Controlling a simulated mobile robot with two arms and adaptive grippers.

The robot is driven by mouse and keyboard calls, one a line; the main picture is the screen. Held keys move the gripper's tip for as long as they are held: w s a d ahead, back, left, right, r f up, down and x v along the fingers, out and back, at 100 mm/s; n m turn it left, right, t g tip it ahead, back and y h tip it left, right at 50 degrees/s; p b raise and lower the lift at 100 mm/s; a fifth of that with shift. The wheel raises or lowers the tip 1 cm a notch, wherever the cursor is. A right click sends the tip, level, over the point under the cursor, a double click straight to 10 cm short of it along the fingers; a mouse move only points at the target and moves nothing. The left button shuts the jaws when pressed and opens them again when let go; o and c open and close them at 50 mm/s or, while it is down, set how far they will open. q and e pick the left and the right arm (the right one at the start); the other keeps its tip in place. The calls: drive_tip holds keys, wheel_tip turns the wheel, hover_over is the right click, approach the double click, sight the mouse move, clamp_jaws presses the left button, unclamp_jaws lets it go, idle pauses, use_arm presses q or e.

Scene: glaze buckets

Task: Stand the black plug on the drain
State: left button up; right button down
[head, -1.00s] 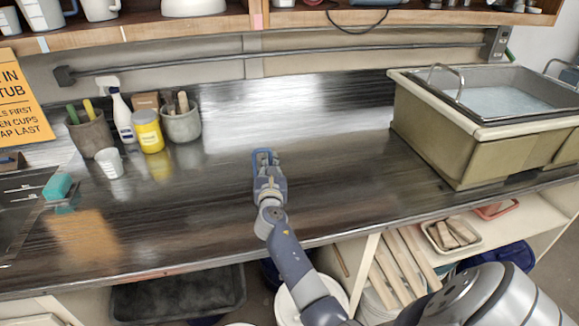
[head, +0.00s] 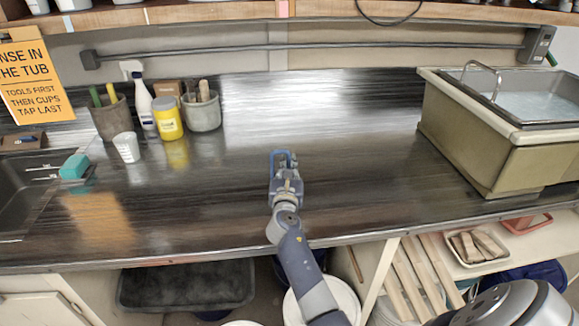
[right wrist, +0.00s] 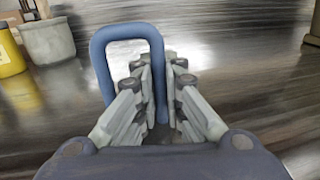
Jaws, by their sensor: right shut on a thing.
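My right gripper (head: 284,174) is over the middle of the dark counter in the head view. It is shut on a blue loop (head: 281,153), with one side of the loop between its fingers. In the right wrist view the blue loop (right wrist: 101,72) rises as a rounded frame beside the fingers (right wrist: 160,85). I cannot tell what else, if anything, is attached to it. I see no black plug. The dark sink basin (head: 25,195) is partly in view at the far left; no drain shows in it. My left gripper is not in view.
Along the back left of the counter stand a yellow bottle (head: 168,118), a white spray bottle (head: 143,100), grey pots (head: 203,112) with tools and a white cup (head: 127,147). A teal sponge (head: 74,167) lies by the sink. A large tub (head: 490,150) stands right. The middle counter is clear.

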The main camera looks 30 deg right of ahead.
drive_tip(key=c, duration=1.7)
unclamp_jaws()
drive_tip(key=shift+d+f, duration=0.15)
drive_tip(key=shift+f, duration=0.1)
drive_tip(key=shift+r, duration=0.1)
